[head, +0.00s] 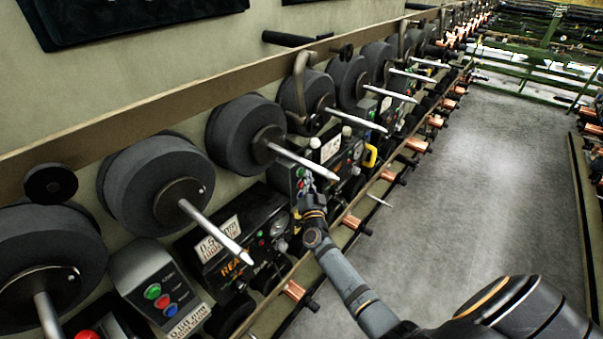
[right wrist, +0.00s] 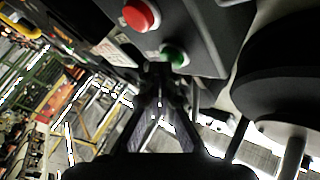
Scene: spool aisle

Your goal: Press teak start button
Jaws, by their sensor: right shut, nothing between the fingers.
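My right gripper (head: 309,190) is shut and empty, reaching to a grey control box (head: 284,172) among the spools. In the right wrist view its fingertips (right wrist: 159,72) meet just below and beside a green button (right wrist: 174,56); I cannot tell whether they touch it. A red button (right wrist: 141,14) sits above the green one on the same box. In the head view the gripper partly hides this box's small buttons. No label reading teak is legible, and I see no teak-coloured button. My left gripper is not in view.
A nearer grey box has green (head: 152,291), red (head: 162,301) and blue (head: 174,310) buttons. Dark spools on pale spindles (head: 303,159) jut over the boxes. A black READY unit (head: 262,214) stands between the boxes. The aisle floor (head: 470,190) is clear.

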